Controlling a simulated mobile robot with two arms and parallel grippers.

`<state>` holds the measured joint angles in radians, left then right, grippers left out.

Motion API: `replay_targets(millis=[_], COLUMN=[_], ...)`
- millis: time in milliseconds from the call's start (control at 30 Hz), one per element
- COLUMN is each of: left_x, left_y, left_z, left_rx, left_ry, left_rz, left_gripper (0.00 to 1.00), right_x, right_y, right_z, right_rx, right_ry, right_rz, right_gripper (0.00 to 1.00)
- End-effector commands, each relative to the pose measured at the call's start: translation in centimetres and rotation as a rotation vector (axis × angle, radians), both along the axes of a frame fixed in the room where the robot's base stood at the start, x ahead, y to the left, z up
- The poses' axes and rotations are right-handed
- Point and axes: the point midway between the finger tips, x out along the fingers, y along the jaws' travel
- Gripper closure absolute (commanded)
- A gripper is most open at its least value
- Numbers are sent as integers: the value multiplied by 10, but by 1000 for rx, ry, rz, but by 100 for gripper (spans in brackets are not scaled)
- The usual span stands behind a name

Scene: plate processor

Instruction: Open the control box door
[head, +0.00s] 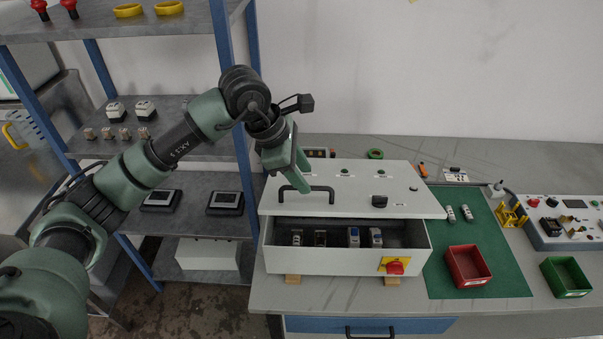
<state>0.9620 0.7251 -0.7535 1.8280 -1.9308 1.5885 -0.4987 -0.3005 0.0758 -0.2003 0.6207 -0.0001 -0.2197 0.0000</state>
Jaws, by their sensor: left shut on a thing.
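The control box (270,263) is a light grey case on the workbench. Its door (350,178) is the light panel on top, with a black handle (320,189) at its left and small buttons. The door stands partly open, and a gap along the front shows several components inside the box. A red and yellow rotary switch (396,267) is on the box's front right. My left gripper (302,189) reaches down from the upper left and is shut on the door handle, hiding part of it. My right gripper is out of view.
A green mat (475,225) lies right of the box, with a red bin (468,266) and small parts on it. A green bin (566,277) and a control panel (570,218) stand further right. A blue-framed shelf (221,50) rises on the left, close to my left arm.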

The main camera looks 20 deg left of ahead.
Motion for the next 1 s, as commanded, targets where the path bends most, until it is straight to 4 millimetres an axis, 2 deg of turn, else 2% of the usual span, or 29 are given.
replay_targets(millis=[367,1000], left_x=[1,1], left_y=[2,18], left_z=[2,41], left_rx=[0,2], left_ry=[-9,-4], left_rz=[5,3], left_gripper=[67,67], right_x=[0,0], right_y=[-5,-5], right_z=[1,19], right_rx=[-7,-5], right_ry=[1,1], right_rz=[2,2], right_gripper=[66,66])
